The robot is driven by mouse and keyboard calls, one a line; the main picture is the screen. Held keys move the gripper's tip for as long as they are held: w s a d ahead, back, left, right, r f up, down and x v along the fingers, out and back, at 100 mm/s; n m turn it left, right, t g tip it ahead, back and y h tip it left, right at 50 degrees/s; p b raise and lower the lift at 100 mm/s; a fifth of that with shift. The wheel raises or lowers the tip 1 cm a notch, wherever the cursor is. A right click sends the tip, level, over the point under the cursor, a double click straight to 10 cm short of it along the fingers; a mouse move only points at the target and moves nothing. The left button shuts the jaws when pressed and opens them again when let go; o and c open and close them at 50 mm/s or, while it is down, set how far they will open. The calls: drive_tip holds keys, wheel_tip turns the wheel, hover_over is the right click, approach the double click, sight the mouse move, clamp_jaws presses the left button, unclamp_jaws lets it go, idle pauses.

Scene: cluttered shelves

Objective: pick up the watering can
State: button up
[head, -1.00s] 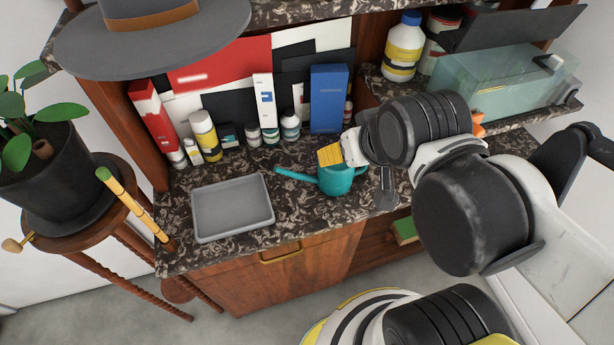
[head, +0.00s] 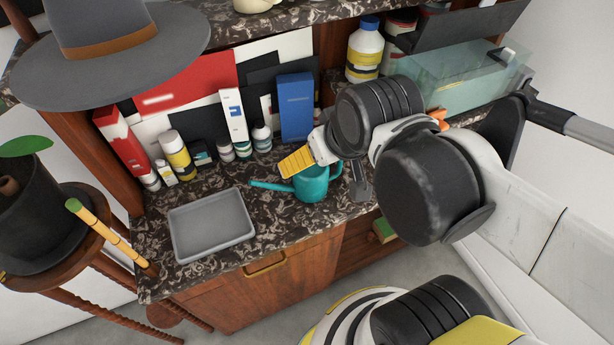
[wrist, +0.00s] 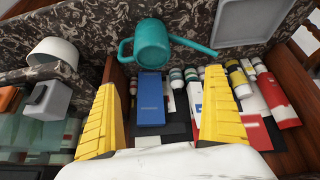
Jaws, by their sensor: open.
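The teal watering can (head: 312,186) stands on the dark marbled counter, its long spout pointing left toward the grey tray. In the wrist view the watering can (wrist: 152,45) is at the upper middle, ahead of the fingertips, with its handle on the left and its spout reaching right. My gripper (wrist: 160,95) is open, its two yellow fingers wide apart with nothing between them. In the head view my gripper (head: 325,172) is just above and beside the can, hiding part of its top. I cannot tell from the views whether a finger touches it.
A grey tray (head: 211,224) lies on the counter to the left. A blue box (head: 296,107), a white box (head: 232,116) and several bottles stand along the back. A glass tank (head: 465,75) is on the right. A hat (head: 110,45) is on the upper shelf at left.

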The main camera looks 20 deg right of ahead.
sight(310, 171)
drive_tip(key=w+f+n+g+p, duration=0.1)
drive_tip(key=w+n+g+p, duration=0.1)
drive_tip(key=w+d+f+n+g+p, duration=0.1)
drive_tip(key=w+n+g+p, duration=0.1)
drive_tip(key=w, duration=0.1)
drive_tip(key=w+f+n+g+p, duration=0.1)
drive_tip(key=w+n+p, duration=0.1)
drive_tip(key=shift+w+d+n+g+p, duration=0.4)
drive_tip(key=shift+f, duration=0.4)
drive_tip(key=shift+n+g, duration=0.3)
wheel_tip(310, 171, down, 11)
drive_tip(key=b, duration=0.3)
drive_tip(key=shift+w+f+b, duration=0.15)
drive_tip(key=shift+b, duration=0.2)
drive_tip(key=c, duration=1.4)
